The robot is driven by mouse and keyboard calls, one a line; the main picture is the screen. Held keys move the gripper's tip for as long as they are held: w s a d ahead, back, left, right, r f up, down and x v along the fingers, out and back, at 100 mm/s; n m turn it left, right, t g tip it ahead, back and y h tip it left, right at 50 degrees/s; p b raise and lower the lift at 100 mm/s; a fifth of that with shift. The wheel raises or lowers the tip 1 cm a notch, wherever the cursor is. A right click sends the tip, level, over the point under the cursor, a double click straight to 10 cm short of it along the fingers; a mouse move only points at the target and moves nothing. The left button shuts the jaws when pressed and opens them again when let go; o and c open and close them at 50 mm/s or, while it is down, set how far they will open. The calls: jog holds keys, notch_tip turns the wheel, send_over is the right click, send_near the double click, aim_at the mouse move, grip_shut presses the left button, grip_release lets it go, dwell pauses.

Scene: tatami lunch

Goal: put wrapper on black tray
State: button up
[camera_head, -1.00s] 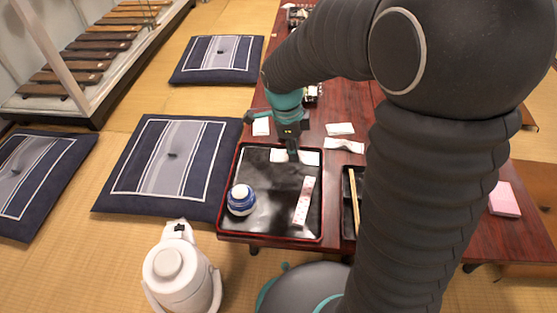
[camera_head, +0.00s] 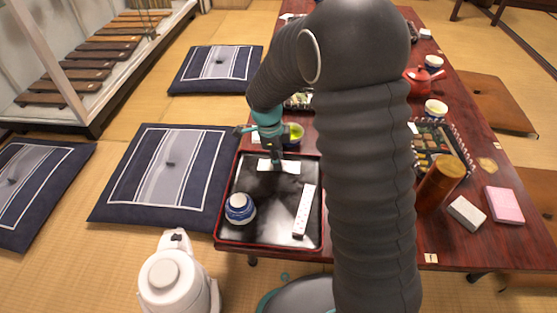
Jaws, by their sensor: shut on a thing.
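The black tray (camera_head: 270,228), with a red rim, lies at the near left end of the dark red table. My gripper (camera_head: 277,163) points down over the tray's far part. It is shut on a flat white wrapper (camera_head: 292,167), which shows on both sides of the fingers. I cannot tell whether the wrapper touches the tray or hangs just above it. A blue and white lidded pot (camera_head: 240,208) stands at the tray's left. A narrow white paper strip with small marks (camera_head: 303,212) lies at its right.
A bowl with green contents (camera_head: 295,133) stands behind the tray. My arm hides the table's middle. To the right are a brown cylinder (camera_head: 440,183), a pale block (camera_head: 467,213), a pink block (camera_head: 504,205) and a red teapot (camera_head: 420,80). The tray's middle is clear.

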jog(key=shift+f, duration=0.2)
jog(key=o, duration=0.7)
jog(key=shift+r, duration=0.1)
notch_tip(320, 180, up, 12)
jog(key=a+p, duration=0.2)
jog(key=s+d+r+n+t+y, duration=0.1)
jog(key=s+d+r+n+t, duration=0.1)
jog(key=s+d+r+n, duration=0.4)
jog(key=s+d+r+n+t, duration=0.2)
jog(key=s+d+n, duration=0.1)
jog(key=s+n, duration=0.4)
jog(key=s+d+r+n+t, duration=0.2)
jog(key=s+n, duration=0.5)
jog(key=s, duration=0.4)
jog(key=shift+d+r+y, duration=0.4)
jog(key=shift+d+r, duration=0.45)
jog(key=shift+d, duration=0.05)
